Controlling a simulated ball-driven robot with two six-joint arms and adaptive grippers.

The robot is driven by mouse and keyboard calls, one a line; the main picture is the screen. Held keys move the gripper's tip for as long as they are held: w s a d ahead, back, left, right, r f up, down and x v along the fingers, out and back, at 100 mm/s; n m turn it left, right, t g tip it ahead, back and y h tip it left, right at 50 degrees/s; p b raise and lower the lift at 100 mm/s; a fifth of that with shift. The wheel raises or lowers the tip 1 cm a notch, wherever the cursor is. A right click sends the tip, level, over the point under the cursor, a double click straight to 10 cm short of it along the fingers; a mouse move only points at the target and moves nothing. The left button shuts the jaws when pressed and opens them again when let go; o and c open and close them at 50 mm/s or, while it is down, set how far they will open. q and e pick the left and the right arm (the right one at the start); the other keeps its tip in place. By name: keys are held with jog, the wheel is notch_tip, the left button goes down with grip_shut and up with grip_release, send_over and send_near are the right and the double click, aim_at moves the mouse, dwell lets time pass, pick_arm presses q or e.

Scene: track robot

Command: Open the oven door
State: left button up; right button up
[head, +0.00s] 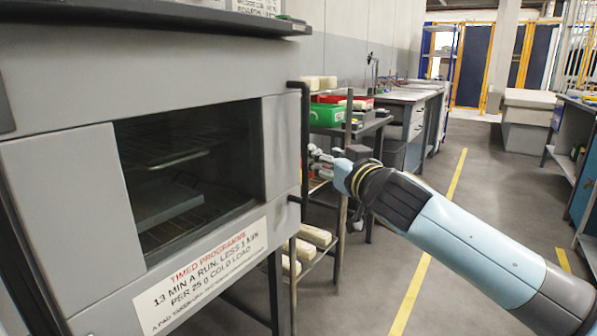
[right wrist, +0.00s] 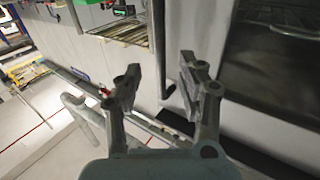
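The grey oven stands at the left of the head view. Its oven door (head: 282,150) has a dark window (head: 185,175) with racks behind it and looks closed. A black vertical door handle (head: 304,130) runs along the door's right edge; it also shows in the right wrist view (right wrist: 159,40) as a dark bar in the gap between the fingers. My right gripper (head: 318,160) is just right of the handle at about mid-height. In the right wrist view my right gripper (right wrist: 160,65) has its fingers apart, with nothing held. Contact with the handle cannot be told. My left gripper is not in view.
A label (head: 205,275) is fixed below the window. Behind the handle stands a rack with a green bin (head: 325,115) and pale blocks (head: 313,235). A workbench (head: 405,97) is beyond it. The floor with the yellow line (head: 420,275) is clear around my right arm.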

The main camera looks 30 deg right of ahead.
aim_at(307, 145)
jog(key=w, duration=0.3)
jog(key=w+d, duration=0.1)
jog(key=w, duration=0.3)
jog(key=w+d, duration=0.1)
jog(key=w, duration=0.2)
jog(key=shift+w+f, duration=0.1)
jog(key=shift+w, duration=0.3)
jog(key=shift+c, duration=0.4)
grip_shut()
jog(key=shift+d, duration=0.1)
